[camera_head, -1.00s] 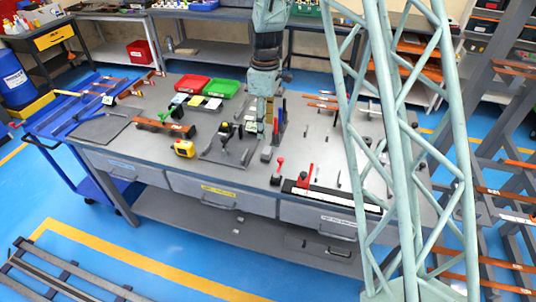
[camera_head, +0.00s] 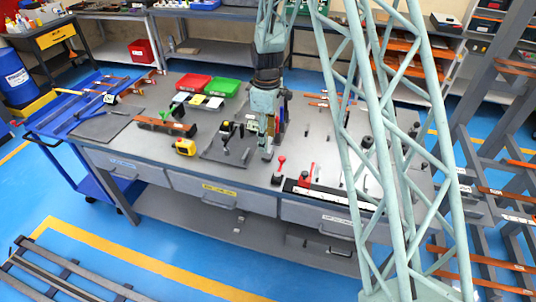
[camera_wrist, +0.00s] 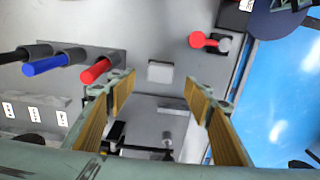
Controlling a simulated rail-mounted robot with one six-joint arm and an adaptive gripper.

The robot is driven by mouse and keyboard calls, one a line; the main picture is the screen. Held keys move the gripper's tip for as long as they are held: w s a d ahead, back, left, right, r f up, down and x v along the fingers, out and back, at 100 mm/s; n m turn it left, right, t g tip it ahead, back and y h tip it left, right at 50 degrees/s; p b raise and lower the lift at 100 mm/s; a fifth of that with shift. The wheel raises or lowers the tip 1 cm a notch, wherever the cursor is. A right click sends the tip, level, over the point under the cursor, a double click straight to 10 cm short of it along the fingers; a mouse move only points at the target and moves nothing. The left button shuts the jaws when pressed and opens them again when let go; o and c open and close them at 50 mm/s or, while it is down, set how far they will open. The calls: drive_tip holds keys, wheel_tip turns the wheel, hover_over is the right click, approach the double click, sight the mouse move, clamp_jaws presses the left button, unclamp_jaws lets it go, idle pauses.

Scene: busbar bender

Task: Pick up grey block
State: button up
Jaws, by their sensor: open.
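The grey block (camera_wrist: 160,71) shows in the wrist view as a small, light grey square on the grey workbench. It lies just beyond the fingertips, in line with the gap between them, with clear space on both sides. My gripper (camera_wrist: 157,90) is open and empty, its two yellow-lined fingers spread wide. In the head view my gripper (camera_head: 267,152) points down, low over the front middle of the workbench (camera_head: 225,172). There it covers the place of the block, which I cannot make out.
Red, blue and black handles (camera_wrist: 97,70) stand in a holder close to the left finger. A red-knobbed tool (camera_wrist: 205,41) is to the right, near the bench edge. A yellow device (camera_head: 184,147) and red and green bins (camera_head: 193,83) are farther left.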

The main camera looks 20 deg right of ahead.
sight(268, 153)
drive_tip(key=shift+f, duration=0.9)
drive_tip(key=shift+d+f, duration=0.15)
drive_tip(key=shift+f, duration=2.45)
drive_tip(key=shift+s, duration=0.1)
drive_tip(key=c, duration=1)
